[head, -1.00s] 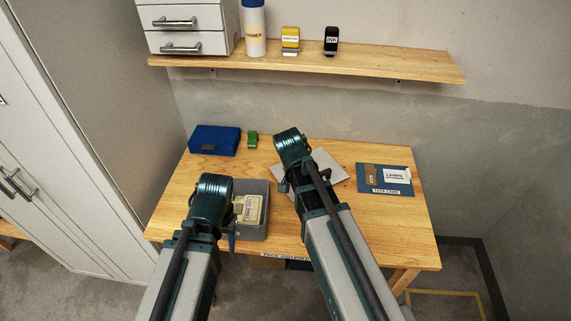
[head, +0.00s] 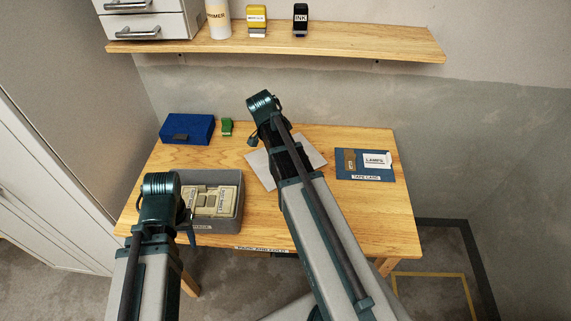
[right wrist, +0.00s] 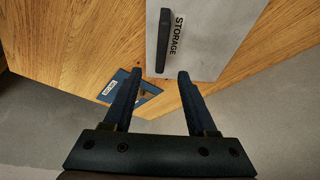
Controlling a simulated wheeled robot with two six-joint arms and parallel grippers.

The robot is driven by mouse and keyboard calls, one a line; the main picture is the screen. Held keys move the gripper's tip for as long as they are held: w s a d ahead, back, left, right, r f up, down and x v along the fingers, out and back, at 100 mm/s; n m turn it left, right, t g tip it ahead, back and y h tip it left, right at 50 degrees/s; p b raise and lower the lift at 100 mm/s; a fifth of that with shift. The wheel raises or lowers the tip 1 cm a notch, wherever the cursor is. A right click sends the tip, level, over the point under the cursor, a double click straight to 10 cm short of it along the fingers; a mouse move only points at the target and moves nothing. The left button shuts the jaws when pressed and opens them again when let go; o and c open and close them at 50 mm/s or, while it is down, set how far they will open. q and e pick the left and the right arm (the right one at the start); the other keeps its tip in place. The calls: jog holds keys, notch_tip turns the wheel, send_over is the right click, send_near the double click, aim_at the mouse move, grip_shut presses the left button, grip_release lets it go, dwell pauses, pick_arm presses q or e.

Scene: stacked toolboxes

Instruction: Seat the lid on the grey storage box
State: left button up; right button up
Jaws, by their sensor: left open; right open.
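The lid (head: 309,149) is a light grey flat panel lying on the table, partly hidden behind my right arm. The right wrist view shows it with a STORAGE label (right wrist: 179,35) and a dark bar handle (right wrist: 163,40). My right gripper (right wrist: 159,76) is open and empty; the handle lies just beyond its fingertips, roughly in line with the gap. The grey storage box (head: 238,216) stands open at the table's front left, with beige labelled packs (head: 212,201) inside. My left gripper (head: 188,236) is open by the box's front left corner and partly hides it.
A blue case (head: 187,128) and a small green item (head: 227,127) are at the back left. A blue tape card board (head: 365,174) lies at the right. A wall shelf (head: 330,42) with bottles is above. The table's front right is clear.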

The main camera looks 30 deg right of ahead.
jog(key=b+x, duration=0.4)
jog(key=x, duration=0.2)
notch_tip(320, 180, down, 5)
jog(key=b, duration=0.5)
jog(key=shift+w+d, duration=0.1)
jog(key=shift+w, duration=0.05)
jog(key=shift+d+f+b, duration=0.2)
jog(key=shift+b, duration=0.2)
jog(key=shift+r, duration=0.1)
grip_shut()
